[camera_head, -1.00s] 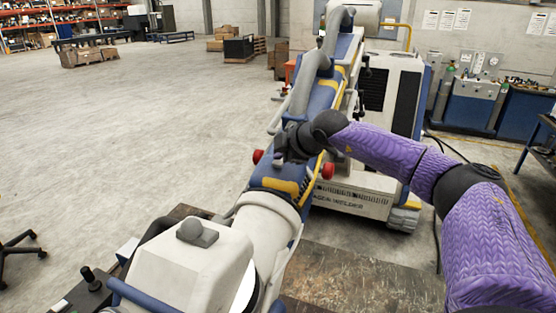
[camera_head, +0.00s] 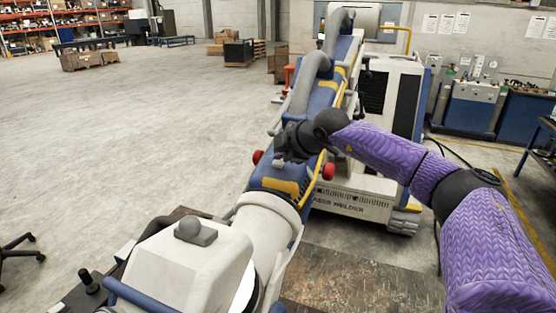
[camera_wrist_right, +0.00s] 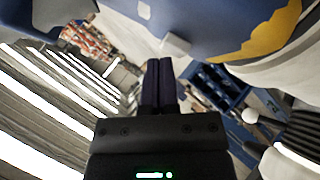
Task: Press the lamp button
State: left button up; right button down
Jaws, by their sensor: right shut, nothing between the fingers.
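The microscope arm is a long blue, white and yellow boom (camera_head: 262,190) that runs from the white head at the bottom toward the back. My right gripper (camera_head: 279,158) is over the boom's blue middle section, between two red knobs (camera_head: 328,171). In the right wrist view its dark fingers (camera_wrist_right: 159,82) are together and empty. A small pale block (camera_wrist_right: 175,45) stands out from the blue-and-white housing just beyond the fingertips, with a small white round piece (camera_wrist_right: 144,10) further up. I cannot tell which is the lamp button, or whether the fingers touch anything. My left gripper is out of view.
The white head (camera_head: 185,265) with a grey knob fills the bottom. A white wheeled cabinet (camera_head: 400,95) stands behind the boom. A dark worn plate (camera_head: 350,285) lies lower right. Open concrete floor (camera_head: 120,130) spreads to the left.

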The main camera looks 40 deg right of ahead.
notch_tip(320, 180, up, 6)
jog(key=a+p, duration=0.1)
jog(key=p, duration=0.1)
jog(key=shift+s+a, duration=0.2)
jog(key=shift+s, duration=0.1)
jog(key=shift+f, duration=0.1)
